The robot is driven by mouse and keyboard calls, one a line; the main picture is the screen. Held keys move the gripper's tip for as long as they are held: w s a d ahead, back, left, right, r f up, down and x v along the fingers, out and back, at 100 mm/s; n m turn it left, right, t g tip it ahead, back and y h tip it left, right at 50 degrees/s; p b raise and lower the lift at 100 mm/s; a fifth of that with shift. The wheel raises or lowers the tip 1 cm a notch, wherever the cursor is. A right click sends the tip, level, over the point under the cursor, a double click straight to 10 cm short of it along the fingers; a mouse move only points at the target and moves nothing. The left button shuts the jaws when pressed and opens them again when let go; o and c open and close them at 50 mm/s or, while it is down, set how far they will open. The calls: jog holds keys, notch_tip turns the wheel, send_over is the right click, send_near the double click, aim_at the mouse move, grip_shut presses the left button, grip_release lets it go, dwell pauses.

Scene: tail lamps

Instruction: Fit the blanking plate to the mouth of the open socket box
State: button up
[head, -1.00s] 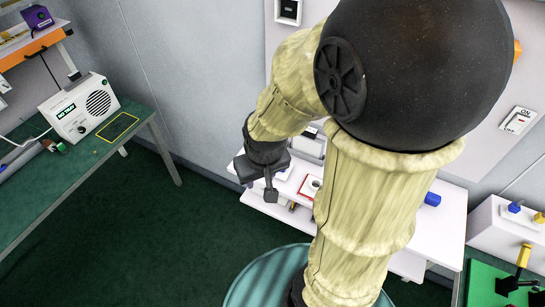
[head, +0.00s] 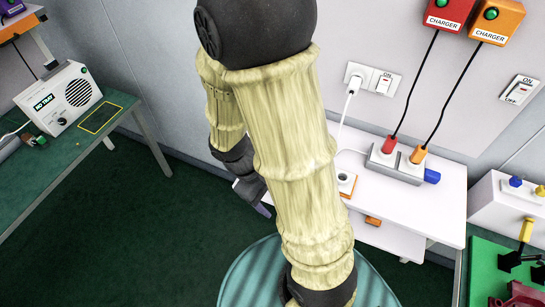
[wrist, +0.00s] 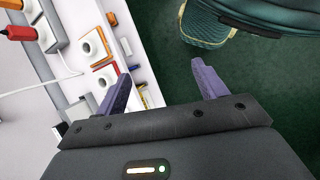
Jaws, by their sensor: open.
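My gripper (head: 262,208) is partly hidden behind my own arm, low at the left end of the white table (head: 440,214) in the head view. In the wrist view my gripper (wrist: 160,80) has its two purple fingers wide apart, with nothing between them. The left finger is in front of the table's edge and the right one is over dark green floor. I cannot pick out the blanking plate in either view. The open socket box is not visible now; my arm covers part of the wall.
A grey socket strip (head: 398,163) with red and orange plugs stands on the table. An orange-edged round-holed piece (head: 345,183) lies left of it. Wall sockets (head: 372,78) and two chargers (head: 449,12) are above. A green bench with a radio (head: 58,97) stands left. Floor between is clear.

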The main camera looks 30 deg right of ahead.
jog(key=w+d+f+n+t+h+b, duration=0.1)
jog(key=w+d+f+n+h+b, duration=0.1)
jog(key=d+f+n+h+b, duration=0.55)
jog(key=w+a+f+n+t+h+b, duration=0.1)
jog(key=w+a+f+n+t+b, duration=0.1)
jog(key=w+a+f+n+t, duration=0.2)
jog(key=w+a+f+n+t+h+b, duration=0.1)
jog(key=w+a+f+n+t, duration=0.3)
jog(key=w+n+t, duration=0.3)
jog(key=n+t, duration=0.2)
jog(key=shift+w+t+b, duration=0.3)
jog(key=shift+w+b, duration=0.05)
jog(key=shift+b, duration=0.05)
jog(key=shift+w, duration=0.1)
jog(key=p+x, duration=0.2)
jog(key=x, duration=0.9)
jog(key=shift+d+r, duration=0.1)
jog(key=shift+d, duration=0.15)
jog(key=shift+w+d, duration=0.15)
jog(key=shift+d, duration=0.05)
